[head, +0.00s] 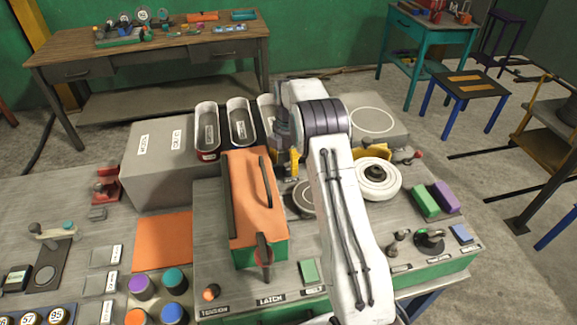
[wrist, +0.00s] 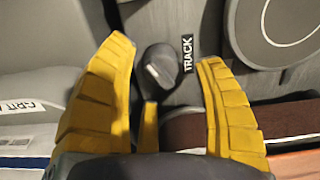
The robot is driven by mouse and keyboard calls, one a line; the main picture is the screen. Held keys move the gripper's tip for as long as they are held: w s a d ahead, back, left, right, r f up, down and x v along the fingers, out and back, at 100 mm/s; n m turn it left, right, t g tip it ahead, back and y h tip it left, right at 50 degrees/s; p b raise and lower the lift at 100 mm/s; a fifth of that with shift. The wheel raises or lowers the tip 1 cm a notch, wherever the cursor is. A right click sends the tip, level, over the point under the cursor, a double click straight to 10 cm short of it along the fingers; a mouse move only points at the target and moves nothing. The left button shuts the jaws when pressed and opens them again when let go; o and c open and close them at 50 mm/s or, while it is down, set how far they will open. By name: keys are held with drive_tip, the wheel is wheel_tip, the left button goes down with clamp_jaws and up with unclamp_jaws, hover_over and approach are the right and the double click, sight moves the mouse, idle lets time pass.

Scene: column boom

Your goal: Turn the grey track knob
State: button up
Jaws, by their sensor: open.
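The dark grey knob (wrist: 162,68) shows in the wrist view, beside the TRACK label (wrist: 187,53). It has a rounded body and a light flat mark on its face. In the head view my gripper (head: 292,162) points down behind the orange-topped box, and the knob is hidden there by the gripper and arm.
The orange-topped box (head: 247,190) with a dark handle stands close left of my gripper. Several dark-lined bins (head: 208,128) stand behind it. A round white wheel (head: 378,181) is to the right of my arm. A large grey box (head: 150,165) is at the left.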

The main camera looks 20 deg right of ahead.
drive_tip(key=shift+f+p, duration=0.3)
drive_tip(key=shift+f, duration=1.05)
drive_tip(key=shift+o, duration=0.2)
drive_tip(key=c, duration=1.3)
drive_tip(key=shift+f+n+b, duration=0.1)
drive_tip(key=shift+n+b, duration=0.35)
drive_tip(key=shift+n, duration=0.05)
drive_tip(key=shift+s+n+b, duration=0.1)
drive_tip(key=shift+n+b, duration=0.25)
drive_tip(key=shift+n, duration=0.65)
drive_tip(key=o, duration=1.3)
drive_tip(key=shift+c, duration=0.2)
drive_tip(key=shift+r, duration=0.2)
